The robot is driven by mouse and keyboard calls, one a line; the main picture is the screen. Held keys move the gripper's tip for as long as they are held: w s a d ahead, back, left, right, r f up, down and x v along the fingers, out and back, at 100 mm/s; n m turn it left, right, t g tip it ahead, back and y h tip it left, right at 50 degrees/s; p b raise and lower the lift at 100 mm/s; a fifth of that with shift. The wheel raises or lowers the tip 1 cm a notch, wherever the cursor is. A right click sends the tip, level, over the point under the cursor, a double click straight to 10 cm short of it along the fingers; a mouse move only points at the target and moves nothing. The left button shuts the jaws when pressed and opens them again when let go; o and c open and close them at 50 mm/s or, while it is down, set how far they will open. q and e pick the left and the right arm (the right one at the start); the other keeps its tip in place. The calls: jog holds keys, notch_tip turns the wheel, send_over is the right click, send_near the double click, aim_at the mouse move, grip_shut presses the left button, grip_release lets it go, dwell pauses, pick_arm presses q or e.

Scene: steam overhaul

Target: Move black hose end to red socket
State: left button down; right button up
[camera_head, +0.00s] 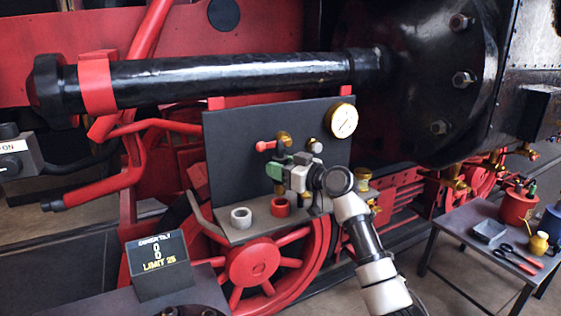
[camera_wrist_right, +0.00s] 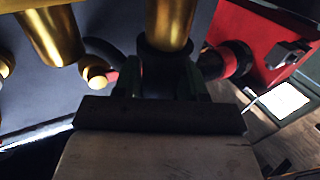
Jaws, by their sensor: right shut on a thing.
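My right gripper (camera_head: 278,170) is in front of the dark upright panel (camera_head: 235,140), its arm coming up from the lower right. In the right wrist view its dark green fingers (camera_wrist_right: 168,85) are shut on a black collar-like piece (camera_wrist_right: 163,50), which looks like the black hose end. This piece meets the lower end of a brass fitting (camera_wrist_right: 170,20); I cannot tell whether it is joined to it. The gripper hides the held piece in the head view. A red ring-shaped socket (camera_head: 280,207) sits on the grey ledge below, between grey ring-shaped sockets (camera_head: 241,217). My left gripper is not in view.
A round gauge (camera_head: 343,121) and a red-handled valve (camera_head: 266,146) are on the panel. A thick black pipe (camera_head: 230,78) runs above. A display sign (camera_head: 158,263) stands at lower left. A side table (camera_head: 468,226) with tools and cans is at right.

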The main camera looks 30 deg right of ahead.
jog(key=shift+f, duration=0.7)
jog(key=shift+s+f+b, duration=0.1)
jog(key=shift+f+b, duration=0.35)
jog(key=shift+b, duration=1.1)
dwell(0.6)
jog(key=shift+f+b, duration=0.3)
jog(key=shift+b, duration=0.2)
